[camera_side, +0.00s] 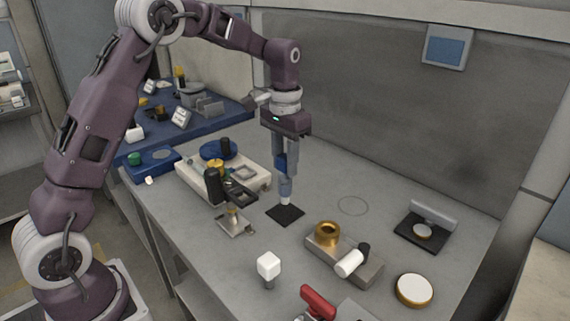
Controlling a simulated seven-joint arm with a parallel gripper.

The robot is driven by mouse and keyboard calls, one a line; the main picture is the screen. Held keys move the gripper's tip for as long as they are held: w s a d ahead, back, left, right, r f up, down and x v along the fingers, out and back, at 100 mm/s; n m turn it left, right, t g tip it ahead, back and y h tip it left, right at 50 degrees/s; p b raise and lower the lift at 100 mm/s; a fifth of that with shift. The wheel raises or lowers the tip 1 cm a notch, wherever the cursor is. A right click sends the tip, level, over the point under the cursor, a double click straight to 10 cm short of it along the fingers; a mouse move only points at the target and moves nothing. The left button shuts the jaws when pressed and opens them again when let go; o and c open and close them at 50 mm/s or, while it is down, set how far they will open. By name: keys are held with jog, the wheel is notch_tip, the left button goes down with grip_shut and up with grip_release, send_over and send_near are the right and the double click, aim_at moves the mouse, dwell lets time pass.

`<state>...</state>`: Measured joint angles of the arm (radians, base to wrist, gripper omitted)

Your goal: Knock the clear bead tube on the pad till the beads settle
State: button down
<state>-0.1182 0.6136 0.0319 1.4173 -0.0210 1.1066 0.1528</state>
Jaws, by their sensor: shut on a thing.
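My gripper (286,163) points straight down over the table and is shut on the bead tube (285,192). The tube hangs upright below the fingers, with a pale lower part and blue showing between the fingers. The black square pad (285,214) lies flat on the grey table just under the tube. The tube's lower end is at or just above the pad's far edge; I cannot tell whether they touch. The beads are too small to make out.
A cream instrument base (254,186) with black knobs stands close on the left. A metal block with a brass ring (327,233) is at the right front. A white knob (268,265), a red-handled tool (318,302) and a round white-topped disc (414,290) stand nearer the front.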

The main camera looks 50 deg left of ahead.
aim_at(285, 174)
dwell(0.3)
notch_tip(285, 174, down, 4)
jog(key=shift+r, duration=0.95)
jog(key=shift+r, duration=0.95)
